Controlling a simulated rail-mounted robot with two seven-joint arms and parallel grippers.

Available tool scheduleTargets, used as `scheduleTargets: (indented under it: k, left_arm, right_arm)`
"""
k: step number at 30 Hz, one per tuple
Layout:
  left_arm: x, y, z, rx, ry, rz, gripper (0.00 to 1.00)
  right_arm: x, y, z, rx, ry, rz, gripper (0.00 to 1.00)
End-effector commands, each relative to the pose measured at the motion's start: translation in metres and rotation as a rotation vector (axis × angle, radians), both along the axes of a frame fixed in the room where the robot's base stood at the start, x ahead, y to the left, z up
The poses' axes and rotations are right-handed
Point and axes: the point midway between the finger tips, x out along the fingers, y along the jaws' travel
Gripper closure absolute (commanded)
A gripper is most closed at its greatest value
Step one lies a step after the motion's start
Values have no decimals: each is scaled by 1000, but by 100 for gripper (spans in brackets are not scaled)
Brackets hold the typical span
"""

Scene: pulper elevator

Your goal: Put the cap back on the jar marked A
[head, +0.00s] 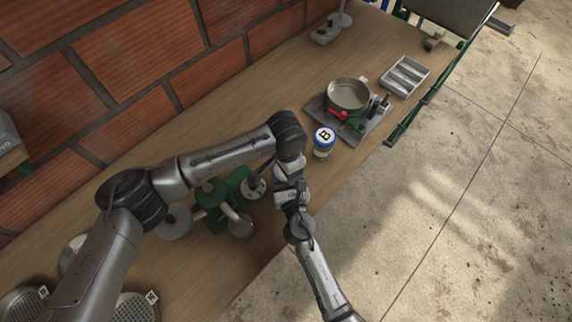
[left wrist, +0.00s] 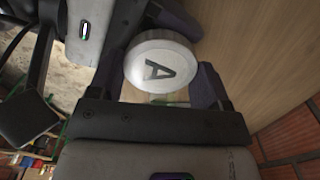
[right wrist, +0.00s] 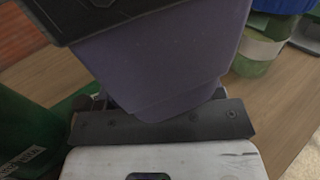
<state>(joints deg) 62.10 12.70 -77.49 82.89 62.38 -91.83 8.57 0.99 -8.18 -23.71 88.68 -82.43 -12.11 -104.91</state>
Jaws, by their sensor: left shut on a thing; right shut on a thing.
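The white round cap marked A (left wrist: 160,62) sits between the fingers of my left gripper (left wrist: 162,88), which is shut on it. A small pale glassy part (left wrist: 168,98) shows below the cap; whether the cap touches the jar is not clear. My right gripper (head: 293,196) meets my left gripper in the head view and is shut, apparently on the jar marked A. That jar is hidden by the grippers in the head view and by a large purple finger in the right wrist view.
A jar with a blue-rimmed lid marked B (head: 323,141) stands close by, right of my grippers. A green machine (head: 238,212) stands to their left. A metal pot (head: 348,94) and a grey divided tray (head: 405,76) are farther back. The bench's right edge is near.

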Motion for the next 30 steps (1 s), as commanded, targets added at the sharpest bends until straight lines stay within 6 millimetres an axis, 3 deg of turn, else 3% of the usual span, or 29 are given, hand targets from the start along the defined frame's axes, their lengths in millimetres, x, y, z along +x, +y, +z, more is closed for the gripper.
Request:
scheduleTargets:
  k: [1,9,30]
  left_arm:
    - [-2,2,-11,9,3,5,50]
    - [-1,3,-12,9,2,8,50]
    - [-2,1,0,10,10,5,51]
  right_arm:
    - [0,3,1,-1,-6,5,82]
    - [0,4,3,0,-10,7,81]
    - [1,4,6,2,-14,6,81]
